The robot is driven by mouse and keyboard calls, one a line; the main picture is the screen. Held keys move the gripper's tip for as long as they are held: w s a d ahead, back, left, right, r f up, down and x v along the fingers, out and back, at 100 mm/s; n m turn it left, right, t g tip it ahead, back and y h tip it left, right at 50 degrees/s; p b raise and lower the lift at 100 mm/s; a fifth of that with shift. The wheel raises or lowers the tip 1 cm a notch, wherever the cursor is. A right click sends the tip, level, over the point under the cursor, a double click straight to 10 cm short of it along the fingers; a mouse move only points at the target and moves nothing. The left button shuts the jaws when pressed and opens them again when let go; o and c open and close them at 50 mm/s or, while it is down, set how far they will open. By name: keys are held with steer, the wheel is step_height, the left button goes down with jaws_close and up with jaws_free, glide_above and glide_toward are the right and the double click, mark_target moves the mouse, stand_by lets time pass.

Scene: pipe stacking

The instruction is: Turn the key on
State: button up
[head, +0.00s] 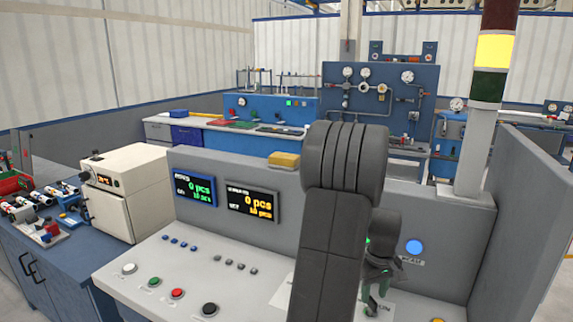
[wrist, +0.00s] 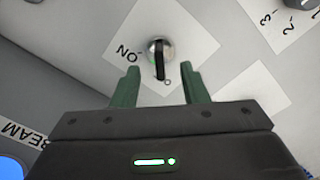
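The key switch (wrist: 160,48) has a round silver base and a black key on a white label in the wrist view. The label reads "ON" to its left and "0" below, and the key points down toward the "0". My gripper (wrist: 162,78) is open, with one green finger on each side of the key's lower end and gaps between. It holds nothing. In the head view my gripper (head: 375,290) points down over the sloped control panel (head: 235,290), and my arm hides part of it.
A second knob (wrist: 292,5) with numbers is at the wrist view's top right. A blue button (head: 414,247) is on the panel's upright back. Coloured push buttons (head: 177,293) and two displays (head: 195,190) are to the left. A grey wall (head: 520,220) stands at right.

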mark_target(373, 300)
steer(key=shift+f+b, duration=1.5)
steer(key=shift+f, duration=0.8)
steer(key=shift+c, duration=0.2)
jaws_close()
